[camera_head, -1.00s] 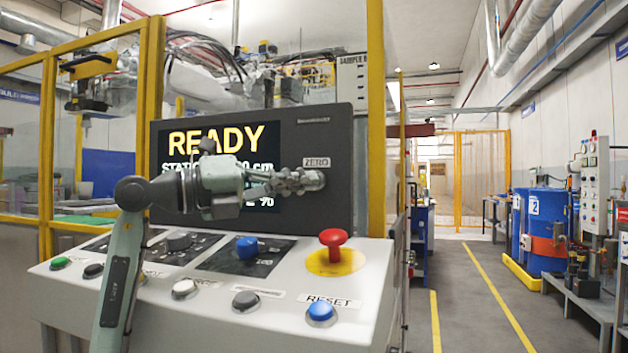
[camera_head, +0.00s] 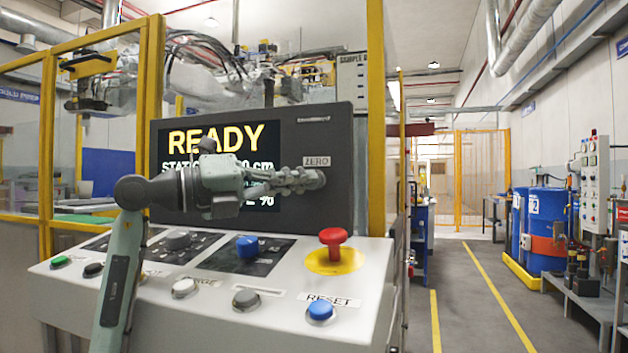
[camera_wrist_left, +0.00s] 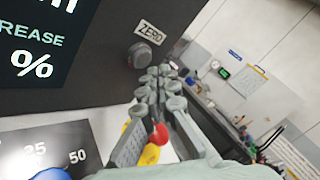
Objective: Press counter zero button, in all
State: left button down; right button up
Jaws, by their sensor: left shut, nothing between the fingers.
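The grey round zero button (camera_wrist_left: 141,55) sits on the dark display panel (camera_head: 335,130), beside the white ZERO label (camera_wrist_left: 150,32). The label also shows in the head view (camera_head: 317,161). My left gripper (camera_head: 306,181) is shut and empty, its fingers pointing right across the panel just below that label. In the head view the fingertips overlap the button's place. In the wrist view my left gripper (camera_wrist_left: 160,82) has its tips close to the button, at its lower right. I cannot tell whether they touch it. The screen (camera_head: 215,140) reads READY.
Below the panel, the sloping white console (camera_head: 385,260) carries a red mushroom button (camera_head: 333,240), a blue knob (camera_head: 247,246), a blue RESET button (camera_head: 320,311) and several other buttons. A yellow post (camera_head: 376,120) stands right of the panel. The aisle at right is clear.

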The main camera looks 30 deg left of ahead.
pick_arm(q)
jog(key=shift+w+a, duration=0.1)
jog(key=shift+w, duration=0.35)
jog(key=shift+w+a+p, duration=0.1)
jog(key=shift+w+p, duration=0.2)
jog(key=shift+w, duration=0.15)
dwell(0.8)
jog(key=shift+s, duration=0.15)
jog(key=shift+s+d+b, duration=0.2)
jog(key=shift+s+b, duration=0.1)
jog(key=shift+s, duration=0.45)
jog(key=shift+s+d+b, duration=0.2)
jog(key=shift+s+b, duration=0.1)
jog(key=shift+s, duration=0.5)
jog(key=shift+s+d+b, duration=0.2)
jog(key=shift+s+b, duration=0.1)
jog(key=shift+s, duration=0.5)
jog(key=shift+s+d+b, duration=0.2)
jog(key=shift+s+b, duration=0.1)
jog(key=shift+s, duration=0.5)
